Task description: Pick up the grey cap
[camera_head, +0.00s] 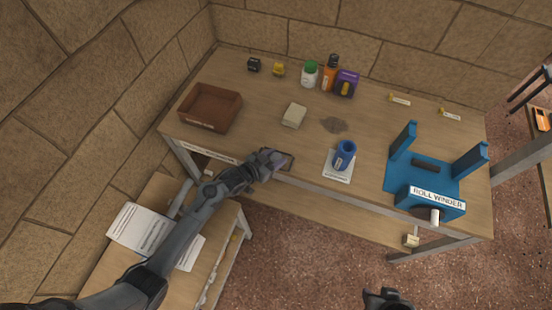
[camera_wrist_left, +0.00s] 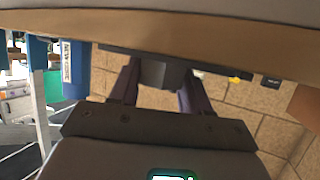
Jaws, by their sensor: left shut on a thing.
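My left gripper (camera_head: 273,158) is at the front edge of the table, left of the blue cylinder, beside a dark flat piece (camera_head: 287,163). In the left wrist view, the left gripper (camera_wrist_left: 160,78) has its two fingers on either side of a dark grey block, the grey cap (camera_wrist_left: 161,71), and is shut on it. The cap touches or sits close to a dark flat strip above it; I cannot tell which. In the head view the cap is hidden by the gripper. The dark end of my right arm (camera_head: 386,299) shows at the bottom edge; its fingers are not clear.
On the wooden table (camera_head: 250,110) are a brown tray (camera_head: 210,107), a beige block (camera_head: 294,115), a blue cylinder (camera_head: 344,155) on a white card, and a blue roll winder (camera_head: 428,185) at right. Bottles and small boxes stand at the back. A lower side table (camera_head: 165,195) holds papers.

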